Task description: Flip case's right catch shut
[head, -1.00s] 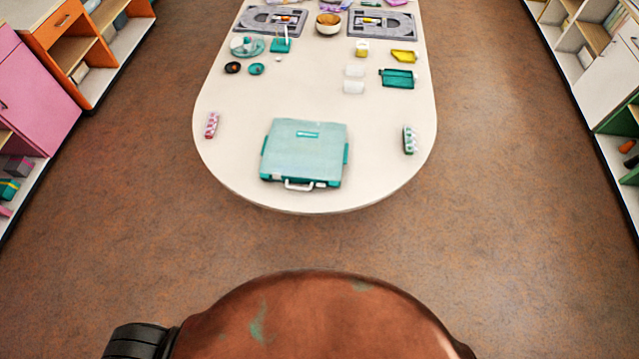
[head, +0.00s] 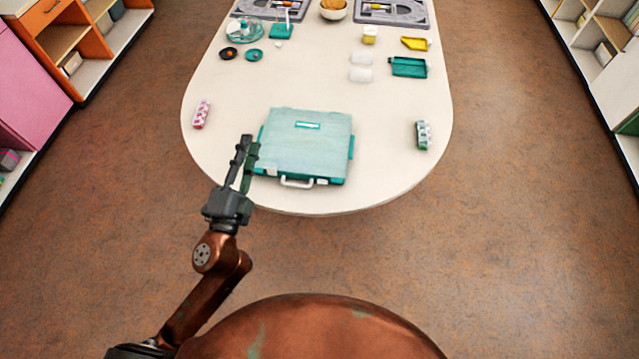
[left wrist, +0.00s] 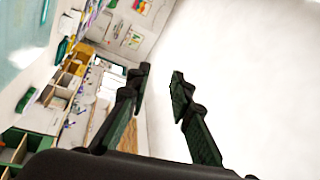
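The teal case (head: 308,145) lies lid down flat near the table's front edge, its white handle (head: 297,183) toward me. The right catch (head: 322,181) is a small pale piece on the front edge, right of the handle. A similar left catch (head: 271,172) sits left of the handle. Both are too small to tell whether they are flipped shut. My left gripper (head: 246,148) is at the case's front left side, apart from the right catch. Its fingers stand apart and empty in the left wrist view (left wrist: 160,78). My right gripper is out of view.
On the pale table (head: 390,170), a pink-and-white item (head: 201,114) lies left of the case and a green-and-white one (head: 423,135) right of it. Teal trays, cups and boards stand farther back. The table's front right is clear.

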